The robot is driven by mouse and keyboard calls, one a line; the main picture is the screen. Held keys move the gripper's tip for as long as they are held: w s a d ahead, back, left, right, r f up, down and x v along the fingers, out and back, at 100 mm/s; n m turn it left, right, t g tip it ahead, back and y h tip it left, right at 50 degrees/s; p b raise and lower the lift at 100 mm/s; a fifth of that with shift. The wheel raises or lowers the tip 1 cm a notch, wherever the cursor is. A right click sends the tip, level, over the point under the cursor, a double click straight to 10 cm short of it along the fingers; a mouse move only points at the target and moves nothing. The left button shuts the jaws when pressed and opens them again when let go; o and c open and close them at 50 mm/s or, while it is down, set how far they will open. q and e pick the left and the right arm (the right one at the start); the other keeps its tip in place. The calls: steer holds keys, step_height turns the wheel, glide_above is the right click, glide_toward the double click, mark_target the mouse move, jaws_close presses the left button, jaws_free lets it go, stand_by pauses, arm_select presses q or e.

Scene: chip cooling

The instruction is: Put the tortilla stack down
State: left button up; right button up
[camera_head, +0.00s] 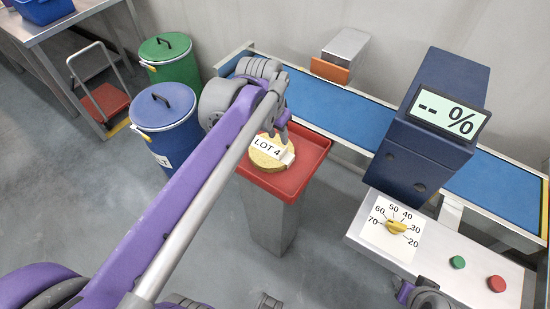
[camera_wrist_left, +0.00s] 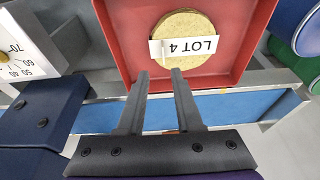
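The tortilla stack (camera_head: 268,160) is a round yellowish pile with a white LOT 4 band. It rests in the red tray (camera_head: 311,157) on a grey pedestal, and it also shows in the left wrist view (camera_wrist_left: 182,28). My left gripper (camera_head: 283,132) is above and beside the stack's far side. In the left wrist view its two fingers (camera_wrist_left: 161,73) are apart with nothing clearly gripped between them, their tips near the stack's edge. Part of my right arm shows at the lower right; its fingers cannot be made out.
A blue conveyor (camera_head: 340,113) runs behind the tray, with a dark blue meter box (camera_head: 435,130) over it. A panel with a yellow dial (camera_head: 396,227) and green and red buttons is at right. Blue (camera_head: 168,135) and green (camera_head: 172,64) lidded bins stand left of the tray.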

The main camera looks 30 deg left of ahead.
arm_select(q)
steer(key=s+d+f+t, duration=0.1)
steer(key=s+d+f, duration=0.2)
steer(key=s+f, duration=0.2)
steer(key=s+d+f+t, duration=0.1)
steer(key=s+d+f, duration=0.2)
steer(key=s+f, duration=0.3)
steer(key=s, duration=0.4)
steer(key=shift+s+d+n, duration=0.15)
steer(key=shift+s+n, duration=0.15)
steer(key=shift+n, duration=0.1)
